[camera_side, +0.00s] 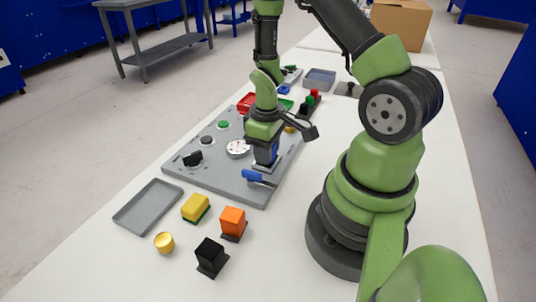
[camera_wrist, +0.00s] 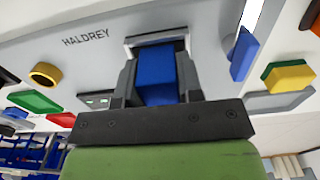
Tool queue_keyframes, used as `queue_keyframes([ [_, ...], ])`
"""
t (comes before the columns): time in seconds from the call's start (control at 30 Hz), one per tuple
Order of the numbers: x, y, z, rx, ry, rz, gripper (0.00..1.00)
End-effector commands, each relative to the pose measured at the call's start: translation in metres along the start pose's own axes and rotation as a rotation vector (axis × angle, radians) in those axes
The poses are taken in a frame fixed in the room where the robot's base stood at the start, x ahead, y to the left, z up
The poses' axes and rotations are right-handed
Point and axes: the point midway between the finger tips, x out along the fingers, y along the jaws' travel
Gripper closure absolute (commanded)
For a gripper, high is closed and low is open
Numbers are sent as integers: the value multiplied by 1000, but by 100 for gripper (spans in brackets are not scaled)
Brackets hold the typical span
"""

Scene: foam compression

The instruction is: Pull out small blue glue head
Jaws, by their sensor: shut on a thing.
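The blue block (camera_wrist: 157,75), which I take as the small blue glue head, is between the two fingers of my gripper (camera_wrist: 158,85) in the wrist view. The fingers are shut on its sides. Its far end is at a grey frame on the grey panel (camera_wrist: 90,45); how deep it sits there cannot be told. In the side view my gripper (camera_side: 264,160) points down at the panel (camera_side: 222,185), and a bit of the blue block (camera_side: 273,152) shows beside the fingers. My fingers partly hide the block.
A blue lever (camera_side: 257,178) lies close by on the panel's near right part. A dial (camera_side: 237,148) and several buttons are to the left. A grey tray (camera_side: 148,205), a yellow-green block (camera_side: 195,207), an orange block (camera_side: 233,222) and a black block (camera_side: 211,256) stand in front.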

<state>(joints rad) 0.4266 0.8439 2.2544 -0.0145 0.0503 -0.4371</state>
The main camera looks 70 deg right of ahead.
Motion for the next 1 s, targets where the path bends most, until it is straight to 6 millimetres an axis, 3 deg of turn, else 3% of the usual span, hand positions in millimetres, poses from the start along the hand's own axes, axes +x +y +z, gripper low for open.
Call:
queue_keyframes([
  [1.0, -41, 0, 0, -1, 2, 1, 100],
])
